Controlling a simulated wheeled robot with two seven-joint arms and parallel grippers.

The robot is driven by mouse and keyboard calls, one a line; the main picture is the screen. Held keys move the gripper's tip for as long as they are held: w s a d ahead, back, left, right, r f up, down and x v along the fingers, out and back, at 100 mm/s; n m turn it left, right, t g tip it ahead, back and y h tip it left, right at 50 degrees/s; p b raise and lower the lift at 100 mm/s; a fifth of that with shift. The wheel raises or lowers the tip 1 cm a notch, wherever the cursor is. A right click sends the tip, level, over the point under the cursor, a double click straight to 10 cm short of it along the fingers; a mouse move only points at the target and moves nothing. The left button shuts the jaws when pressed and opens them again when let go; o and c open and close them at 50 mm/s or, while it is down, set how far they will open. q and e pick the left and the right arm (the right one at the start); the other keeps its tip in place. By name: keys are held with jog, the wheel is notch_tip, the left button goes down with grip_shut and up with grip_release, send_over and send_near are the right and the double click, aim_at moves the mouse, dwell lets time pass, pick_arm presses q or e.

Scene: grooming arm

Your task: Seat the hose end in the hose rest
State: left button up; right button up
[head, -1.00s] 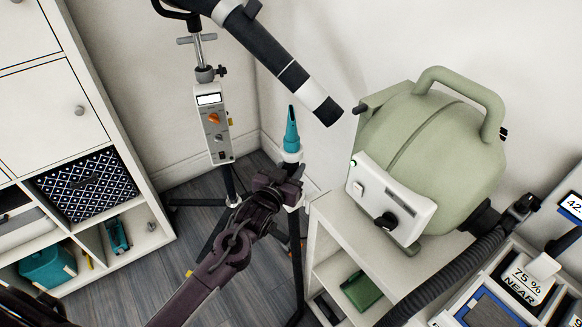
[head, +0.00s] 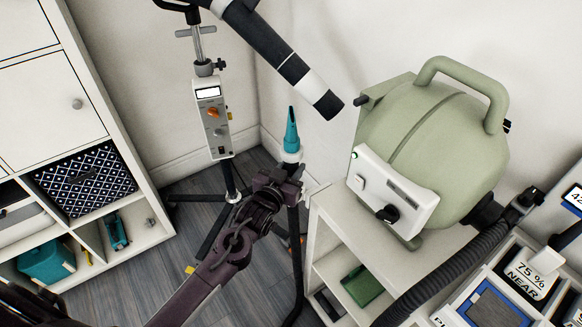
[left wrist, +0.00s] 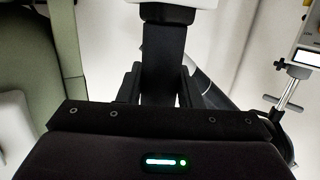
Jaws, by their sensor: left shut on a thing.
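A teal nozzle (head: 291,132) with a white collar (head: 291,156) stands upright on a black hose; I take it as the hose end. My left gripper (head: 280,180) is shut on the dark part just below the collar. In the left wrist view, a black piece (left wrist: 163,50) sits between my two fingers (left wrist: 161,88), with white above it. The black hose (head: 299,240) hangs down below the gripper. I cannot tell for sure which part is the hose rest. A short dark peg (head: 361,101) sticks out of the green machine, right of and above the nozzle, apart from it. My right gripper is not in view.
A black tube with white bands (head: 288,68) slants down above the nozzle. A stand with a control box (head: 211,118) is behind left. The green machine (head: 440,150) sits on a white shelf (head: 326,225) at right. White cabinets (head: 45,110) line the left.

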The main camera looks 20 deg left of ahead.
pick_arm(q)
jog(key=shift+f+b, duration=0.35)
jog(key=shift+f, duration=0.3)
jog(key=o, duration=1.2)
jog(key=shift+f, duration=0.1)
jog(key=s+r, duration=0.1)
jog(key=s, duration=0.6)
jog(key=shift+s+a+r, duration=0.15)
jog(key=shift+s+a, duration=0.2)
jog(key=shift+a, duration=0.1)
jog(key=s+a+f+g+y, duration=0.1)
jog(key=s+f+g, duration=0.3)
jog(key=f, duration=0.7)
jog(key=s+a+f+g, duration=0.15)
jog(key=s+f, duration=0.35)
jog(key=f, duration=0.7)
jog(key=s+a+f+g+y, duration=0.1)
jog(key=s+a+f+g, duration=0.3)
jog(key=f, duration=0.7)
jog(key=s+f+g, duration=0.2)
jog(key=s+f, duration=0.3)
jog(key=s, duration=0.4)
jog(key=s+d+f+g, duration=0.1)
jog(key=s+f, duration=0.4)
jog(key=s, duration=0.5)
jog(key=s+d+f+m+g, duration=0.1)
jog(key=s+f+g, duration=0.1)
jog(key=s+f, duration=0.4)
jog(key=s, duration=0.4)
jog(key=shift+g+p, duration=0.35)
